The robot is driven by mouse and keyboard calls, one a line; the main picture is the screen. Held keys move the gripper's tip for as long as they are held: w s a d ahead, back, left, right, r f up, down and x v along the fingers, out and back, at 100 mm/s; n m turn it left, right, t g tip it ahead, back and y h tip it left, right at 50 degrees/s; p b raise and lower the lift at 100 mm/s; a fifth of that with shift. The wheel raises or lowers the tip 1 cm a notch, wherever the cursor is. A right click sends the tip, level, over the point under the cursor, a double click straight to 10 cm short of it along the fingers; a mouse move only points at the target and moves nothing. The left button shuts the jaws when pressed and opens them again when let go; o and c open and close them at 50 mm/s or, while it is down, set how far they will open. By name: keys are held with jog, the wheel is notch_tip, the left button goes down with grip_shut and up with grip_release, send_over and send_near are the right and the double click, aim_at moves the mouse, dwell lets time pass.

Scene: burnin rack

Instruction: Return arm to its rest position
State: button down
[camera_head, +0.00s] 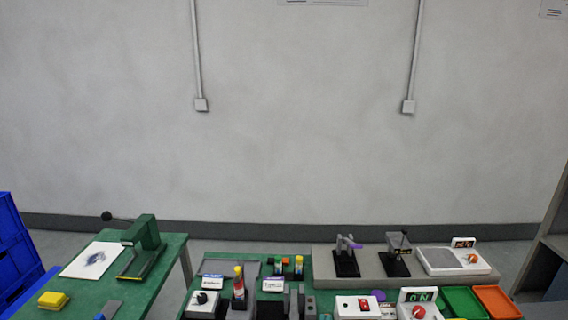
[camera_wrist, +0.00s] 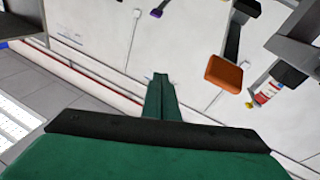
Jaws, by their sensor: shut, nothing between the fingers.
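My gripper (camera_wrist: 161,78) shows in the wrist view as a narrow green pair of fingers pressed together, beyond a green body with a black edge. It is shut and holds nothing. It points over a pale surface with dark lines, and I see no contact with anything. The head view shows no part of my arm or gripper.
The wrist view shows an orange block (camera_wrist: 224,74) and a red-and-white bottle (camera_wrist: 268,92) right of the fingers. Blue crates (camera_head: 14,245) stand left.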

jog(key=s+a+f+n+g+y, duration=0.1)
jog(key=s+a+f+n+y, duration=0.2)
jog(key=s+f, duration=0.6)
jog(key=s+a+f+g+y, duration=0.1)
jog(key=s+a+f, duration=0.1)
jog(key=s, duration=0.6)
jog(key=s+a+f+m+g, duration=0.1)
jog(key=s+f, duration=0.3)
jog(key=s, duration=0.4)
jog(key=s+a+f+m+g+y, duration=0.1)
jog(key=s+f, duration=0.3)
jog(key=s, duration=0.4)
jog(key=shift+s+a+y, duration=0.15)
jog(key=shift+a+y, duration=0.15)
jog(key=shift+a, duration=0.55)
